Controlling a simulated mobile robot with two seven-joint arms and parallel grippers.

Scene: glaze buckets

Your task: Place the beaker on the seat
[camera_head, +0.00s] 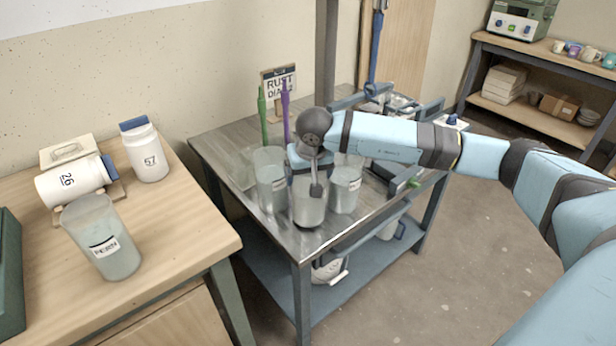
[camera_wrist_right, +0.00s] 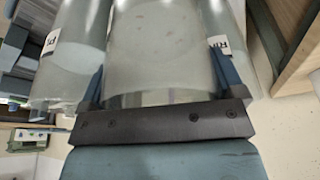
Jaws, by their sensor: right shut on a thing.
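My right gripper (camera_head: 316,188) reaches down onto the grey metal cart (camera_head: 225,150) and is shut on a clear beaker (camera_head: 308,212) at the cart's front corner. In the right wrist view the held beaker (camera_wrist_right: 160,50) stands between the two blue fingers (camera_wrist_right: 158,85). I cannot tell whether its base touches the cart top. A labelled beaker (camera_head: 270,185) stands close on its left and another labelled beaker (camera_head: 346,190) on its right. A further labelled beaker (camera_head: 104,245) stands on the wooden table at left. I cannot identify the seat. My left gripper is not in view.
Two white jars, one lying (camera_head: 72,184) and one upright (camera_head: 146,155), are on the wooden table (camera_head: 180,235). A green stick (camera_head: 263,115) and a purple stick (camera_head: 286,115) rise behind the beakers. A sign (camera_head: 279,82) stands at the back. The wooden table's front right is clear.

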